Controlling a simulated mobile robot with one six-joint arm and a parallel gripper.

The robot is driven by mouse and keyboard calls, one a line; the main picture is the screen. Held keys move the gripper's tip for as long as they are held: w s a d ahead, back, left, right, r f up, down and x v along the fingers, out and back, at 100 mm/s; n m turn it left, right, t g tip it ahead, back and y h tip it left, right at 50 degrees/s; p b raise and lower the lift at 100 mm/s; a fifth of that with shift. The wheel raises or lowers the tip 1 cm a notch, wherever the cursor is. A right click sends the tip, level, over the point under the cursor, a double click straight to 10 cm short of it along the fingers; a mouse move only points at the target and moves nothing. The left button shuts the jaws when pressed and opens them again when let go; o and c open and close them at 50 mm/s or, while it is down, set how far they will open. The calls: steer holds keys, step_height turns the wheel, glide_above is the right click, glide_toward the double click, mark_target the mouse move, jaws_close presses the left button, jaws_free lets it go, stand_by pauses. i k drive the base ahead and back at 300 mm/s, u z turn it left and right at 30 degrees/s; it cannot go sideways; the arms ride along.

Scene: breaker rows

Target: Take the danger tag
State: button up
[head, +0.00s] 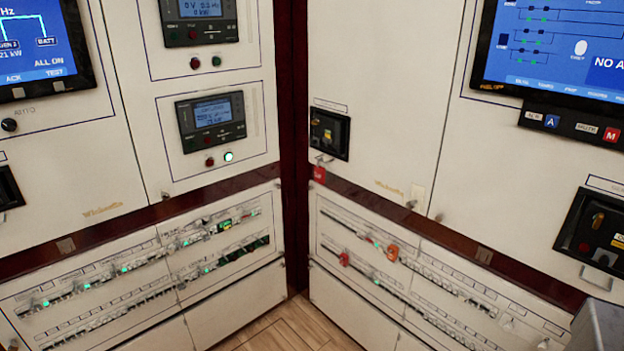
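A small red tag (319,174) with a pale mark hangs at the left edge of the right-hand panel, just below a black breaker unit (329,134) and close to the dark corner post. It looks like the danger tag, but its print is too small to read. A red piece (344,258) and an orange-red piece (393,252) sit on the breaker rows of the lower right panel; I cannot tell what they are. My gripper is not in view. A grey part at the bottom right corner may be mine.
White cabinets meet at a dark red corner post (294,90). Breaker rows (130,262) with green lights fill the lower left panel. A dark red rail (450,245) runs below the upper panels. Wooden floor (285,330) shows at the bottom centre.

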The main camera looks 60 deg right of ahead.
mark_target(318, 170)
steer(key=z, duration=0.1)
steer(key=i, duration=0.95)
steer(key=u, duration=0.05)
